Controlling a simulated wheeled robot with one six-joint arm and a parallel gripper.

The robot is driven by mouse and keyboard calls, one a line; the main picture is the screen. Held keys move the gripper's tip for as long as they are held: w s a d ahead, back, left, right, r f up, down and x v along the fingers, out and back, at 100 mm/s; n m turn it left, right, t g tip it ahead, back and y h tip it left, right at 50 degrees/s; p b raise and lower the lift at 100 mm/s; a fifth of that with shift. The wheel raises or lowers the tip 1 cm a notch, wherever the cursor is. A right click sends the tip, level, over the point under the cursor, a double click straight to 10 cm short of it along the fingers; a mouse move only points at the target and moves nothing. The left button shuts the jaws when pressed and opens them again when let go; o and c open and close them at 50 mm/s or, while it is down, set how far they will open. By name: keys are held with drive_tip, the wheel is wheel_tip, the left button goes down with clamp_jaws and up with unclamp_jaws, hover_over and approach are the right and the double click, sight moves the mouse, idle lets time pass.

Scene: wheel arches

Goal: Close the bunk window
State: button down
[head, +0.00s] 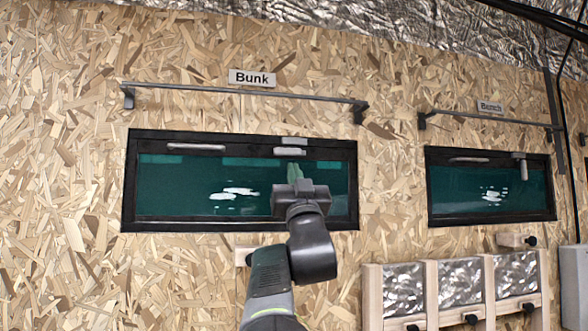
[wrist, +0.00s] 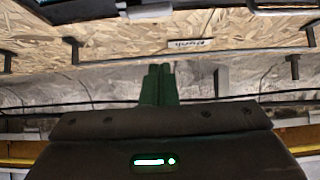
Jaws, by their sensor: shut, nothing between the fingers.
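The bunk window (head: 180,185) is a wide teal pane in a black frame on the chipboard wall, under the "Bunk" sign (head: 252,77). A pale bar (head: 196,147) lies along its top left. A small pale latch (head: 290,151) sits level at its top, right of centre; it also shows at the top of the wrist view (wrist: 150,11). I cannot tell whether the pane is flush with its frame. My gripper (head: 294,173) is shut and empty, just below the latch in the head view, hiding part of the pane. Its green fingers (wrist: 158,84) are together in the wrist view.
A thin rail (head: 240,91) on brackets runs above the window. A second, similar window (head: 480,190) is to the right, its latch (head: 523,168) hanging down. Wooden-framed panels (head: 431,290) stand below that one. The wall left of the bunk window is bare.

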sight(284, 152)
drive_tip(key=p+x, duration=0.1)
drive_tip(key=x, duration=0.2)
drive_tip(key=w+f+p+x, duration=0.1)
drive_tip(key=p+x, duration=0.1)
drive_tip(key=x, duration=0.1)
drive_tip(key=p+x, duration=0.2)
drive_tip(key=x, duration=0.2)
drive_tip(key=shift+w+a+f, duration=0.2)
drive_tip(key=shift+w+f, duration=0.05)
drive_tip(key=shift+w, duration=0.4)
drive_tip(key=shift+w, duration=0.1)
drive_tip(key=shift+w+a+r, duration=0.2)
drive_tip(key=shift+w+r, duration=0.1)
drive_tip(key=shift+w, duration=0.4)
drive_tip(key=shift+s, duration=0.1)
